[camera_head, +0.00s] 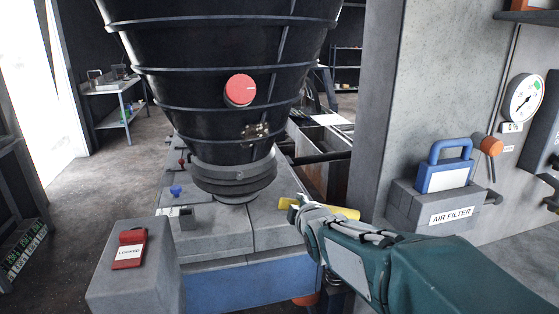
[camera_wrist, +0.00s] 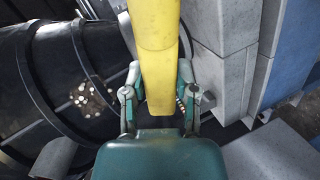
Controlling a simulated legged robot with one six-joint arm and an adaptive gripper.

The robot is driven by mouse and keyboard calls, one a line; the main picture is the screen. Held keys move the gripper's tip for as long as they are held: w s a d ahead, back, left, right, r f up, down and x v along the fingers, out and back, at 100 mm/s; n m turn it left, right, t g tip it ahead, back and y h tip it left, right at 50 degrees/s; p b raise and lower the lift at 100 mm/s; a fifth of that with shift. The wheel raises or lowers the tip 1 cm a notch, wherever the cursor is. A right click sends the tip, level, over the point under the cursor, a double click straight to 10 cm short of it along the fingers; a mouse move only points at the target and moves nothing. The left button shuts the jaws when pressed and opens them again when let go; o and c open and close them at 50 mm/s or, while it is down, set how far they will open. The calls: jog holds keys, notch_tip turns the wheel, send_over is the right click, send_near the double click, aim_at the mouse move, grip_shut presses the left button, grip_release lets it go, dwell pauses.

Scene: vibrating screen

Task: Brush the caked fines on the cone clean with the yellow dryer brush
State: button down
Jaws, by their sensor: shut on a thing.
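The black ribbed cone (camera_head: 215,70) fills the upper middle of the head view. A small patch of caked fines (camera_head: 256,130) is low on its right side. The patch shows in the wrist view as pale specks (camera_wrist: 88,100) on brown, left of my gripper. My gripper (camera_head: 302,208) is shut on the yellow dryer brush (camera_head: 345,212), right of and below the cone's outlet. In the wrist view the yellow brush (camera_wrist: 157,70) runs up between the fingers of my gripper (camera_wrist: 160,98). The brush is apart from the patch. Its bristles are not clearly visible.
A red disc (camera_head: 241,90) is on the cone. A grey wall with a blue-handled air filter box (camera_head: 443,178) stands close on the right. A grey block with a red "LOCKED" tag (camera_head: 130,250) stands front left. A blue-sided base (camera_head: 240,287) lies below the cone.

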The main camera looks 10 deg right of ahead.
jog(key=w+r+n+t+y, duration=0.1)
jog(key=w+r+t+y, duration=0.1)
jog(key=w+r+t, duration=0.25)
jog(key=n+t+y, duration=0.3)
jog(key=y, duration=0.2)
send_near(265, 127)
jog(key=shift+x, duration=2.15)
jog(key=shift+x, duration=1.4)
